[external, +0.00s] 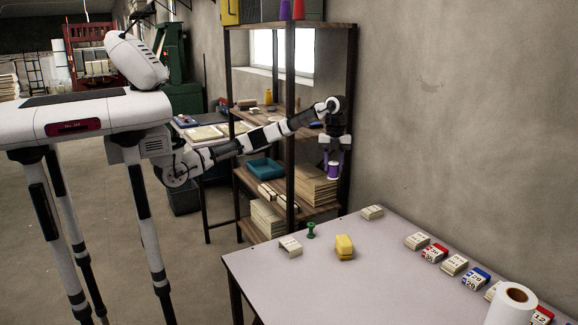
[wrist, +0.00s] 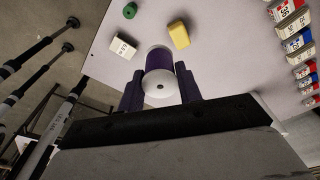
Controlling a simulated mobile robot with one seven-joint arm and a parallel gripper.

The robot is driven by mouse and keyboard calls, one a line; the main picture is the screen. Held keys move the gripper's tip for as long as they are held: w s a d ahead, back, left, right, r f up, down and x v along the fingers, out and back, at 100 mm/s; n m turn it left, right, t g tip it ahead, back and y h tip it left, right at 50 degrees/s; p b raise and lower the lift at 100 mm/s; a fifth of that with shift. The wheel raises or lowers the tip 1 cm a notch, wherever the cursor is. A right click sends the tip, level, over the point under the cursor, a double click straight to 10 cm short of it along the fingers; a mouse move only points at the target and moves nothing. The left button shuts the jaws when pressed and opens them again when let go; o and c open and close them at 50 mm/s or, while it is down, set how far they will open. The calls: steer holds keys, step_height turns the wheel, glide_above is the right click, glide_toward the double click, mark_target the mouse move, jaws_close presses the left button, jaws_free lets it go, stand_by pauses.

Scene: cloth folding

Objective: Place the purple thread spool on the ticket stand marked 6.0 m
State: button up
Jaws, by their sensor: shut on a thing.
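The purple thread spool (external: 333,171) has white ends and hangs between the fingers of my gripper (external: 334,160), held in the air past the far edge of the table. In the wrist view the spool (wrist: 159,62) sits between the dark fingers of my gripper (wrist: 160,88), which is shut on it. A small white ticket stand (external: 290,246) is near the table's left edge; it also shows in the wrist view (wrist: 124,46), beyond the spool and to its left. Its marking is too small to read surely. Another pale stand (external: 372,212) is at the back of the table.
A green spool-like piece (external: 311,230) and a yellow block (external: 344,247) stand beside the left ticket stand. Several numbered boxes (external: 434,253) and a white roll (external: 511,303) line the table's right side. A wooden shelf (external: 322,213) stands behind. The table's middle (external: 370,285) is clear.

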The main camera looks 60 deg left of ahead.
steer(key=s+a+f+m+y, duration=0.1)
steer(key=s+f+m, duration=0.1)
steer(key=s+m, duration=0.45)
steer(key=s+a+f+m, duration=0.2)
steer(key=s+m, duration=0.1)
steer(key=s, duration=0.6)
steer(key=p, duration=0.1)
glide_above(289, 244)
steer(key=shift+g, duration=0.3)
steer(key=f, duration=2)
steer(key=shift+w+a, duration=0.15)
steer(key=shift+w, duration=0.2)
steer(key=shift+f, duration=0.2)
steer(key=o, duration=0.9)
steer(key=shift+o, duration=0.2)
steer(key=shift+r, duration=0.1)
step_height(289, 244, up, 12)
steer(key=w+b, duration=0.1)
steer(key=shift+w, duration=0.2)
